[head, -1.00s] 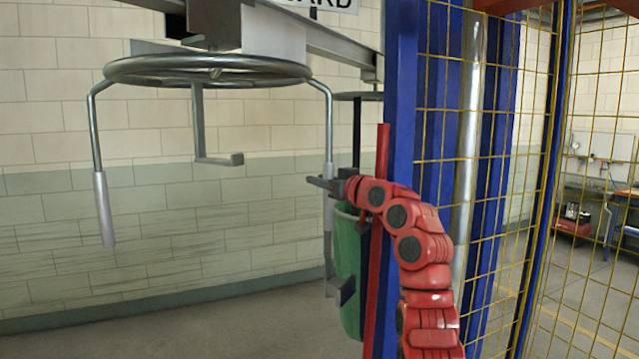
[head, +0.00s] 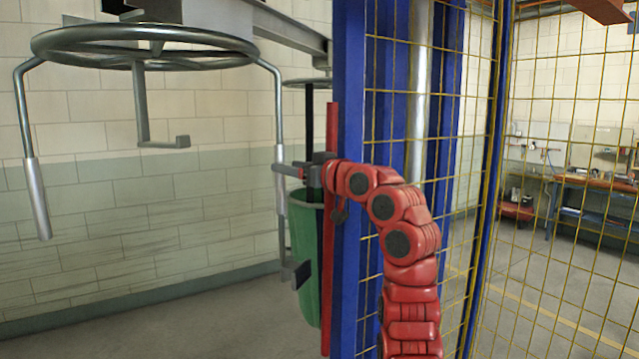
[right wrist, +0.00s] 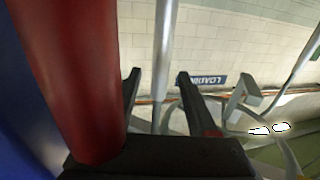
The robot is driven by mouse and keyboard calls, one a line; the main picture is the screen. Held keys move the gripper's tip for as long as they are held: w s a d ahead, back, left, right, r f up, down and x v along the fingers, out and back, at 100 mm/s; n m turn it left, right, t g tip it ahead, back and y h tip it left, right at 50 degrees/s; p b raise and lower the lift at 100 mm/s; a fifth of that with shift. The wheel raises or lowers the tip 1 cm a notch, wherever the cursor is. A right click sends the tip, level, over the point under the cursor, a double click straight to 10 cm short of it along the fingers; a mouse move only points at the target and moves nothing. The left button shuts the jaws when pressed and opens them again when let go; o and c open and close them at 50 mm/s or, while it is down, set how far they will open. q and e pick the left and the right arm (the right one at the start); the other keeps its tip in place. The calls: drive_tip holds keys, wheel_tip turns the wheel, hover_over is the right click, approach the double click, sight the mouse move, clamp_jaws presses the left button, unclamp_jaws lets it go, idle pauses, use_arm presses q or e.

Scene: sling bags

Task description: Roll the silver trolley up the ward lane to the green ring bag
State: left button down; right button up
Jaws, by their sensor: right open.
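The silver trolley (head: 145,36) is a wheel-like metal ring hanging from an overhead rail, with a bent arm and grip at each side. My right gripper (head: 285,168) reaches the trolley's right-hand arm at its grip sleeve. In the right wrist view, the gripper (right wrist: 158,74) is open and a silver bar (right wrist: 163,40) shows between its fingers; contact cannot be told. The green bag (head: 307,255) hangs under a second ring (head: 308,82) farther back, partly hidden by a red bar and the trolley's arm. My left gripper is out of view.
A blue post (head: 347,230) and the red bar (head: 328,230) stand close to the right of my right gripper; the bar looms large in the wrist view (right wrist: 70,80). Yellow mesh fencing (head: 480,150) closes the right side. A tiled wall (head: 100,220) runs along the left.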

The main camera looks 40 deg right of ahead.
drive_tip(key=s+b, duration=0.2)
drive_tip(key=s, duration=0.8)
drive_tip(key=shift+a+b, duration=0.15)
drive_tip(key=shift+b, duration=0.15)
drive_tip(key=shift+s, duration=0.1)
